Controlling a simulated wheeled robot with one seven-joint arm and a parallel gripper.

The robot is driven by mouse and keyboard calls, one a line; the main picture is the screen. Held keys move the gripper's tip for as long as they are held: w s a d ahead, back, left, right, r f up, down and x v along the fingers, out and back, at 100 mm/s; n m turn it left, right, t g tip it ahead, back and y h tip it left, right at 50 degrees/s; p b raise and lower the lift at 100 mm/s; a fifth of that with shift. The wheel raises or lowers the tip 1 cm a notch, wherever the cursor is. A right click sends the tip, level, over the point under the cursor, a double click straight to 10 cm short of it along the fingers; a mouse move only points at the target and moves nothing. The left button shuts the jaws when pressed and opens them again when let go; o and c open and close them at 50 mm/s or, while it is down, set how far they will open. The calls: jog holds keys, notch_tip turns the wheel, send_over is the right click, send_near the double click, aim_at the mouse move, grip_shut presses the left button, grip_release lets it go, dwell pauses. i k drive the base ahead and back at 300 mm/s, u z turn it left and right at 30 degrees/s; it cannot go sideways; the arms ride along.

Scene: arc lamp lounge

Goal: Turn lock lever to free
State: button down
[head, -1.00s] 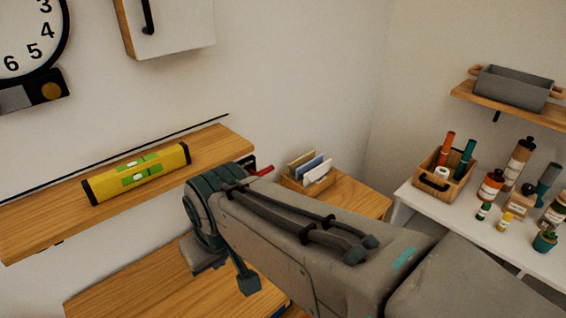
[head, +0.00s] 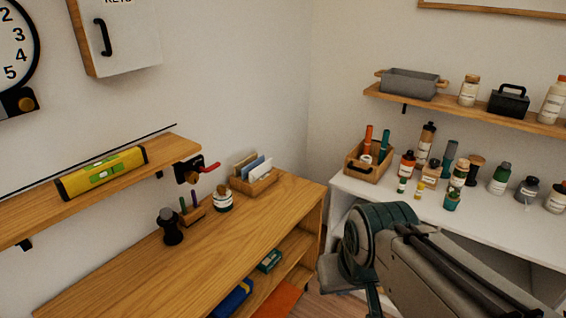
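The lock lever (head: 208,167) is a red handle on a dark mount (head: 187,171) at the right end of the wall shelf, above the wooden cabinet. The handle points right and slightly up from the mount. My gripper (head: 342,274) is at the end of my arm in the lower right, well to the right of the lever and apart from it. The arm's dark green round joint shows clearly, but the fingers are mostly hidden or cut off, so their opening cannot be made out.
A yellow spirit level (head: 102,172) lies on the wall shelf (head: 160,155). The wooden cabinet (head: 130,285) below holds a card box (head: 262,184), a labelled jar (head: 222,200) and a dark knobbed object (head: 170,228). A white table (head: 400,205) with several bottles stands at right.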

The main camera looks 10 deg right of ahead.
aim_at(215, 165)
jog(key=z, duration=0.25)
jog(key=k, duration=0.3)
jog(key=z, duration=0.4)
jog(key=i, duration=1.75)
jog(key=u, duration=1.5)
jog(key=i, duration=0.4)
jog(key=u, duration=0.35)
